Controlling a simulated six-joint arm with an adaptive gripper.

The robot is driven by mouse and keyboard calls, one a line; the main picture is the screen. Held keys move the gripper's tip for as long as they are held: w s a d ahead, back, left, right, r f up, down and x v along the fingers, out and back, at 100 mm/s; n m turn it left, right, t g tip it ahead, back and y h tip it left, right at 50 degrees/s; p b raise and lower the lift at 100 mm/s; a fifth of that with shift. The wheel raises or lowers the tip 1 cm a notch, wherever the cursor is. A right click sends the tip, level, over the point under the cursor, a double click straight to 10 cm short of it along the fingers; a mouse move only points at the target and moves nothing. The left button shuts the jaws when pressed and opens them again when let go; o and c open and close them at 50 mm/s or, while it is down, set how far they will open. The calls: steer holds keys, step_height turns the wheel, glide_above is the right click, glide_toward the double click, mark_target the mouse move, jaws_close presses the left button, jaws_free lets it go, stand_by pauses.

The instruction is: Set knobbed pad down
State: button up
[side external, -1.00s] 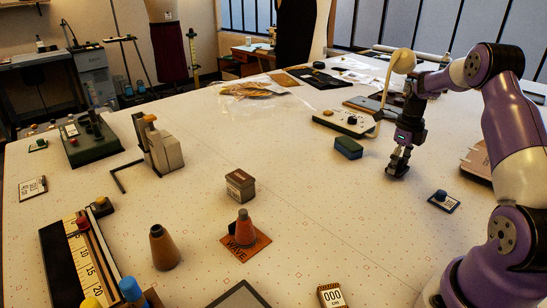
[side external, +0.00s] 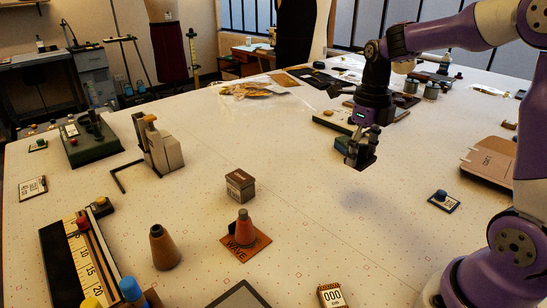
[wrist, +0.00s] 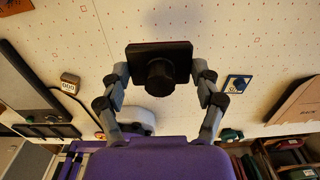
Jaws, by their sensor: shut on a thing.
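The knobbed pad (wrist: 159,50) is a dark square plate with a round black knob, seen in the wrist view. In the side external view, my gripper (side external: 361,150) hangs over the middle right of the table. The dark pad (side external: 362,166) shows below its fingers, mostly hidden by them. A faint shadow lies on the bare table below, so the pad appears held above the surface.
A small pad with a blue knob (side external: 441,196) lies to the right, near a brown board (side external: 488,162). A cone on an orange mat (side external: 262,245) and a brown box (side external: 240,185) stand left. The table between is clear.

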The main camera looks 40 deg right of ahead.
steer(key=s+a, duration=0.5)
steer(key=a, duration=0.3)
glide_above(380, 210)
step_height(380, 210, down, 7)
steer(key=shift+a+f, duration=0.1)
steer(key=shift+f, duration=2.2)
steer(key=shift+f, duration=0.15)
steer(key=o, duration=1.1)
